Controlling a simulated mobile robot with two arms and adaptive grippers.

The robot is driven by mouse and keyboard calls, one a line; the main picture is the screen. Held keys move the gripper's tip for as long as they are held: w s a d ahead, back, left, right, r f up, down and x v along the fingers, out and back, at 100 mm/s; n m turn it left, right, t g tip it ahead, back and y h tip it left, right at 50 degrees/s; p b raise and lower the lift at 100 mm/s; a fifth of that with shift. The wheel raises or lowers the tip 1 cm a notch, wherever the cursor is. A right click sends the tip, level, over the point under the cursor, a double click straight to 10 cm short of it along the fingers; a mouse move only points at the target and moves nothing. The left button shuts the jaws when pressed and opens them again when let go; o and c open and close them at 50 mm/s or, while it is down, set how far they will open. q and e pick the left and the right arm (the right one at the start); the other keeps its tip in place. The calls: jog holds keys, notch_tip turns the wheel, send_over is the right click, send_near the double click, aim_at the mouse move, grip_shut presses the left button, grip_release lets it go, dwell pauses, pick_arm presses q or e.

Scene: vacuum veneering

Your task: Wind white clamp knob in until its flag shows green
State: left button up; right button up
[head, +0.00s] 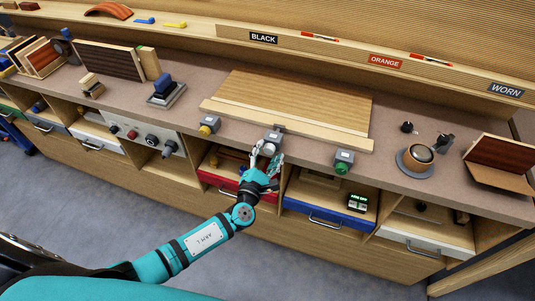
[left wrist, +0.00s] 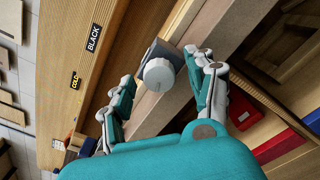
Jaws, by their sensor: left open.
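The white clamp knob (left wrist: 158,74) sits on the front of a grey clamp block (left wrist: 164,51) at the bench's front edge. In the head view the same clamp block (head: 273,137) grips the edge of a wooden panel, with its knob partly behind my fingers. My left gripper (head: 267,157) is at the knob. In the left wrist view the left gripper (left wrist: 160,68) is open, one finger on each side of the knob, with visible gaps on both sides. I cannot make out a flag or its colour. My right gripper is not in view.
A clamp with a yellow knob (head: 207,129) is to the left and one with a green knob (head: 341,168) to the right. The wooden panel (head: 300,100) lies behind. A red drawer (head: 225,184) and a blue drawer (head: 320,212) are below. A cup (head: 419,153) stands at right.

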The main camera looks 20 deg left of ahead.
pick_arm(q)
jog(key=shift+s, duration=0.15)
jog(key=s, duration=1.1)
jog(key=shift+s+a, duration=0.2)
jog(key=shift+s, duration=0.2)
